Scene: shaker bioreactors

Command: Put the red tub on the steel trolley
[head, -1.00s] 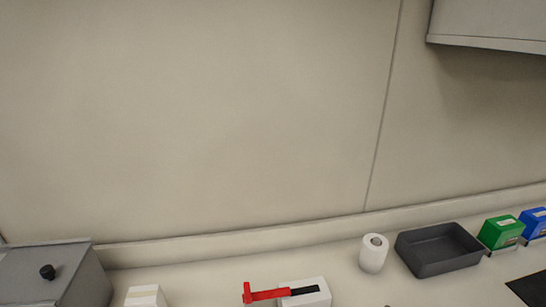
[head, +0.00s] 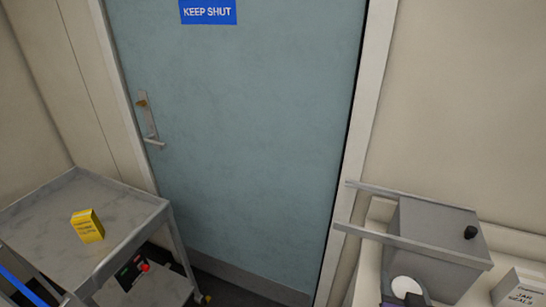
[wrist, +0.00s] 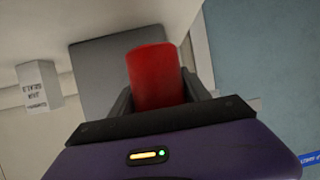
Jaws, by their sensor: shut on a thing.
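The red tub (wrist: 153,75) is in the wrist view, held between the two dark fingers of my gripper (wrist: 156,92). The gripper is shut on it. I cannot make out the tub or the fingers in the head view. The steel trolley (head: 128,213) stands at the lower left of the head view, left of the door. A yellow box (head: 88,226) sits on its top shelf, with bare shelf around it.
A blue-green door (head: 240,130) is behind, marked KEEP SHUT. A grey box with a black knob (head: 430,232) and a white jar seals box (head: 520,289) stand at the right. The trolley's lower shelf (head: 160,290) holds a dark item with a red knob.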

